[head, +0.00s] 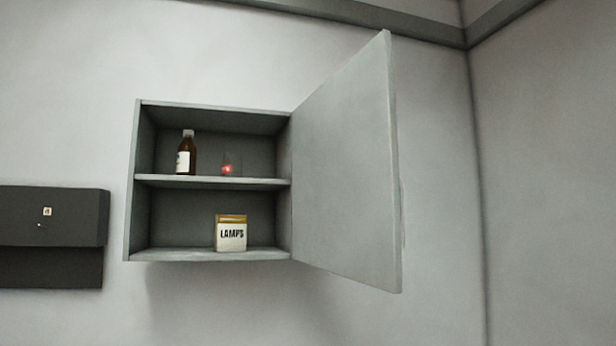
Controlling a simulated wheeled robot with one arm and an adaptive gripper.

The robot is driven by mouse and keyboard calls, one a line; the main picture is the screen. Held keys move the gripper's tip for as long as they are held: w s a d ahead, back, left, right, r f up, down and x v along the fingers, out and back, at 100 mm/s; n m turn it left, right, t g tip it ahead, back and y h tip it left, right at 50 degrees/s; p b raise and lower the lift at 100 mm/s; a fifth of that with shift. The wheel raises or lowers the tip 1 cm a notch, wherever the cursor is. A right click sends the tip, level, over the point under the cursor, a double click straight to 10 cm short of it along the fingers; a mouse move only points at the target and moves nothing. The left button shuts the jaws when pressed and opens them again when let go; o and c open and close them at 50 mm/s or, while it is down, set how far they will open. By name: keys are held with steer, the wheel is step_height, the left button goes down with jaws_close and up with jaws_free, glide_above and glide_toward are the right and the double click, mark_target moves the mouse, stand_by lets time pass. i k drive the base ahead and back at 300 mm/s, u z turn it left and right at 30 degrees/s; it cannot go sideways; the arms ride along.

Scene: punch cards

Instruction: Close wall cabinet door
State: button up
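A grey wall cabinet (212,182) hangs on the wall, left of centre in the head view. Its door (347,175) is hinged on the cabinet's right side. The door stands wide open and swings out towards me, with its free edge to the right. Part of what looks like a handle (403,212) shows at the door's right edge, on its outer face, which is mostly hidden. My gripper does not show in this view.
The upper shelf holds a brown bottle (186,154) and a small glass with something red (228,169). A box marked LAMPS (231,234) stands on the cabinet floor. A dark wall box (52,218) is at left. A room corner lies right of the door.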

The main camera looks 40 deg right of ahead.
mark_target(348, 214)
steer(key=u, duration=2.35)
steer(key=k, duration=1.45)
steer(key=z, duration=2.25)
steer(key=i, duration=0.15)
steer(key=u, duration=0.3)
